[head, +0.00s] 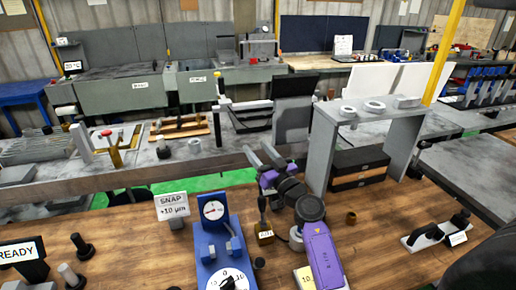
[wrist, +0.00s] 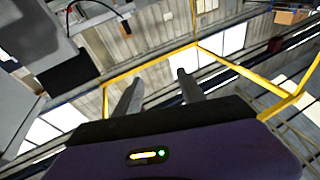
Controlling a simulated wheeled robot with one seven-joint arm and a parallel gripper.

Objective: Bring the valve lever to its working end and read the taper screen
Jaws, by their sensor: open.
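A brass fitting (head: 114,157) with a red-tipped handle stands on the grey machine bed at the left in the head view; it may be the valve lever, but I cannot tell for sure. A small display (head: 173,206) on the wooden bench reads "SNAP +10 µm". Another display (head: 22,252) at the lower left reads "READY". I cannot tell which, if either, is the taper screen. My gripper (head: 261,157) is raised over the bench, right of the brass fitting and apart from it. In the wrist view its two fingers (wrist: 158,91) are spread, with nothing between them.
A blue dial gauge stand (head: 222,245) and a small labelled brass block (head: 264,234) stand on the bench beside my arm. A grey shelf (head: 400,138) with rings on top rises at right. A black-handled tool (head: 440,230) lies at far right. Bench between is partly clear.

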